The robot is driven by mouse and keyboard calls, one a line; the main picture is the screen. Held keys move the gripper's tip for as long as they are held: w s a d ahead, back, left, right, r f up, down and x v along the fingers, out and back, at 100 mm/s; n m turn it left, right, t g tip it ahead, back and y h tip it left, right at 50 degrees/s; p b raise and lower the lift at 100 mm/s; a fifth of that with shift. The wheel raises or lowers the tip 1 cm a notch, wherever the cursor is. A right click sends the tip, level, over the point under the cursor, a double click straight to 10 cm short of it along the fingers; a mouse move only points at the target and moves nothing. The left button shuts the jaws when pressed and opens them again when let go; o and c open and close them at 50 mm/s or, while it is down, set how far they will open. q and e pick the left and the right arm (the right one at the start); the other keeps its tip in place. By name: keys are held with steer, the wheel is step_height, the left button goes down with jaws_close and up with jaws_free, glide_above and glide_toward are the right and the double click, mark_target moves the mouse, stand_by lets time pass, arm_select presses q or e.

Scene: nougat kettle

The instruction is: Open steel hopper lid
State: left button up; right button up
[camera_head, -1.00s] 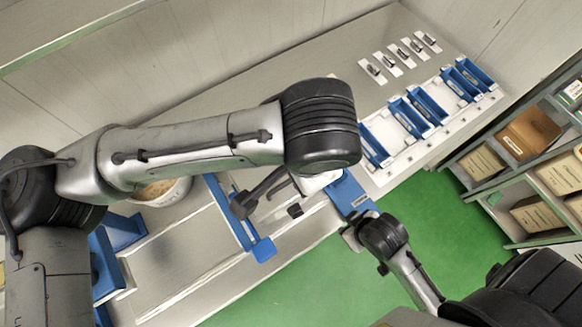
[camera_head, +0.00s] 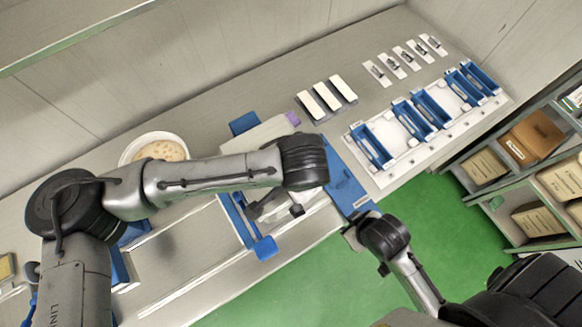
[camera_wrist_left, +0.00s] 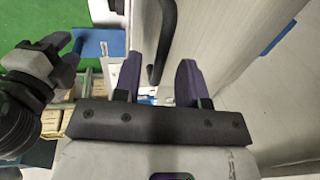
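In the left wrist view, a black curved handle (camera_wrist_left: 163,42) stands on a pale grey panel (camera_wrist_left: 225,40), which looks like the hopper lid. My left gripper (camera_wrist_left: 160,75) is open. Its two dark purple fingers are spread, with the handle's lower end between or just beyond their tips; contact cannot be told. In the head view, a pale cover (camera_head: 262,135) shows partly behind my left forearm, and the left fingers are mostly hidden. My right gripper (camera_head: 352,234) is by a blue panel (camera_head: 343,180) at the bench's front edge; its fingers are unclear.
A round white pot (camera_head: 160,143) with pale contents is at the left, behind my left arm. White-topped bars (camera_head: 328,97) and a white rack (camera_head: 395,160) with blue trays stand to the right. Shelves (camera_head: 545,180) with boxes are at the far right. Green floor (camera_head: 300,285) is open in front.

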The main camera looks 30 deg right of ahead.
arm_select(q)
steer(key=shift+w+f, duration=0.1)
steer(key=shift+f, duration=0.2)
jaws_close()
stand_by(0.5)
